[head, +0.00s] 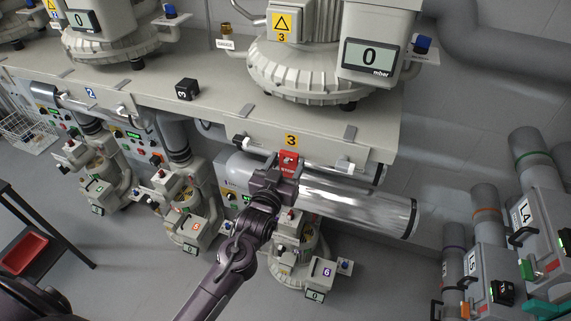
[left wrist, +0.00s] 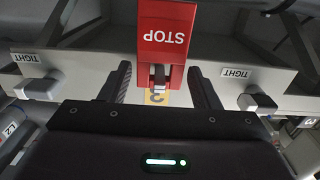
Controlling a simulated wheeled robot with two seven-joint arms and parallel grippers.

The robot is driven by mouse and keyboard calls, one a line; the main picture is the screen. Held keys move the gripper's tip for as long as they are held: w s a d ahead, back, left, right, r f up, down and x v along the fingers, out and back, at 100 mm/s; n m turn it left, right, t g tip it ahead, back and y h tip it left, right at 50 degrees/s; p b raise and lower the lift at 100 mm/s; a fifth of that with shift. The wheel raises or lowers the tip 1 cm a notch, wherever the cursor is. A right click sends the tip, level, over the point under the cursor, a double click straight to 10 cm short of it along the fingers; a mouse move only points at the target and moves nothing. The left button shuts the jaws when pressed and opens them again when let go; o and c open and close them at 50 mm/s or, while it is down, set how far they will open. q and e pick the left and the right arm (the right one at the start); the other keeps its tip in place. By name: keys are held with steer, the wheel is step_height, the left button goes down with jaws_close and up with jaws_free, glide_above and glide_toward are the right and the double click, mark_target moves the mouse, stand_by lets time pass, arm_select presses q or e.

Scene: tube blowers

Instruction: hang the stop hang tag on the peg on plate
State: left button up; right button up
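The red STOP hang tag (head: 289,165) is at the front of the bench, just below the yellow plate (head: 291,140) marked 3. In the left wrist view the tag (left wrist: 166,38) appears upside down, with a dark peg-like piece (left wrist: 159,76) in the slot at its end and the yellow plate (left wrist: 158,98) beyond that. The tag appears to hang around this piece. My left gripper (head: 277,180) is close in front of the tag. Its fingers (left wrist: 160,88) are spread on either side of the tag's slotted end, with gaps to both edges. My right gripper is not in view.
White TIGHT labels with clamp knobs flank the tag, one on the left (left wrist: 36,57) and one on the right (left wrist: 236,73). A shiny metal pipe (head: 355,205) runs right of my gripper, below the bench edge. A blower (head: 320,75) stands on the bench above.

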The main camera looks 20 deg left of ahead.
arm_select(q)
steer(key=shift+o, duration=1.2)
steer(key=shift+s+f, duration=0.1)
steer(key=shift+s, duration=0.05)
steer(key=s+b, duration=0.3)
steer(key=s, duration=0.3)
steer(key=s+f+m+g+b, duration=0.1)
steer(key=s+f+g, duration=0.25)
steer(key=f, duration=0.95)
steer(key=s+f+g+b, duration=0.2)
steer(key=s+f, duration=0.2)
steer(key=f, duration=0.8)
steer(key=s+f+m+g+b, duration=0.1)
steer(key=s+f+g, duration=0.2)
steer(key=f, duration=1)
steer(key=s+a+f+g+b, duration=0.2)
steer(key=s+f+g, duration=0.2)
steer(key=s+f, duration=0.8)
steer(key=s+a+f+g+b, duration=0.2)
steer(key=s+a+f+g, duration=0.1)
steer(key=s+f, duration=1)
steer(key=s+g, duration=0.1)
steer(key=s, duration=0.5)
steer(key=shift+a+f+y, duration=0.25)
steer(key=shift+f+y, duration=0.05)
